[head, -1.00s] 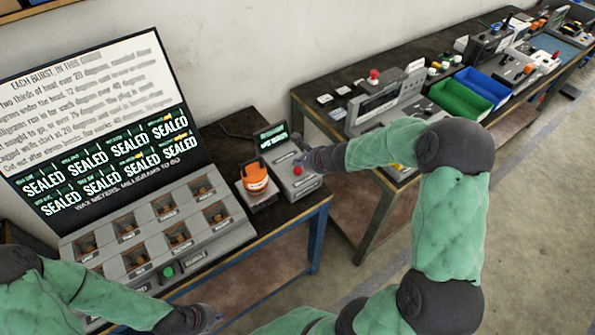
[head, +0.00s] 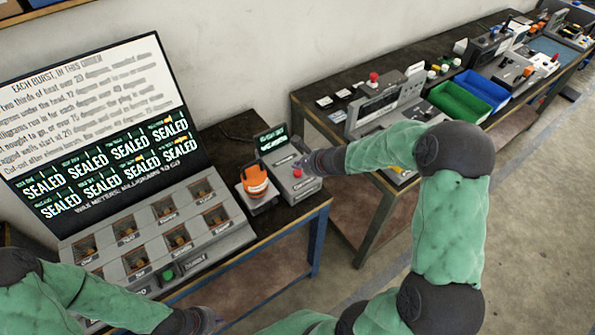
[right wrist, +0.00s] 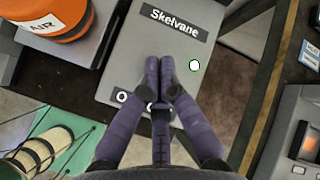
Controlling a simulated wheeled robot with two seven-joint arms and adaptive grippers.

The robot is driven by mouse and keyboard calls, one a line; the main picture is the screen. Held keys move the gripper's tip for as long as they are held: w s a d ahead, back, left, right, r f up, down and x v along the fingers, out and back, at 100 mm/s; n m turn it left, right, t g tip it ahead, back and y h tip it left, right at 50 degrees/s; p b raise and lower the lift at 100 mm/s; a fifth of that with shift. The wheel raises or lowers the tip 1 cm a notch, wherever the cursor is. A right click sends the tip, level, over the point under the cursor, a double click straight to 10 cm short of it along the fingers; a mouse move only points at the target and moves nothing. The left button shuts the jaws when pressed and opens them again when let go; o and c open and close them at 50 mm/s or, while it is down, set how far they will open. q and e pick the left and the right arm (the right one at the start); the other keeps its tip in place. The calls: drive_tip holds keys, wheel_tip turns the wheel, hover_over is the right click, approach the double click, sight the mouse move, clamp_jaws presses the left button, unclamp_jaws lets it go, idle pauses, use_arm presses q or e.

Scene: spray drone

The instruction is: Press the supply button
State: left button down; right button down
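A small grey box (head: 290,182) stands at the right end of the near bench, with a red button (head: 297,172) on its sloped top and a small lit screen (head: 272,140) at its back. My right gripper (head: 305,163) is over this box, close to the red button. In the right wrist view the fingers (right wrist: 167,66) are shut together with nothing between them, above the box top, which has a "Skelvane" label (right wrist: 173,20). The red button is not seen there. My left gripper (head: 205,319) is low at the bottom edge; its fingers are unclear.
An orange device (head: 255,180), marked "AIR" in the wrist view, stands just left of the box. A large console (head: 120,240) with several compartments, a green button (head: 168,273) and a text screen fills the left. Another bench with green (head: 461,101) and blue bins is behind right.

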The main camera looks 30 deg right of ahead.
sight(299, 173)
idle(0.3)
drive_tip(key=shift+f+b, duration=0.45)
drive_tip(key=shift+b, duration=0.1)
drive_tip(key=shift+f+b, duration=0.55)
drive_tip(key=shift+b, duration=0.1)
idle(0.8)
drive_tip(key=shift+r, duration=0.15)
drive_tip(key=shift+r+p, duration=0.85)
drive_tip(key=shift+r, duration=0.05)
wheel_tip(299, 173, up, 6)
drive_tip(key=p, duration=0.5)
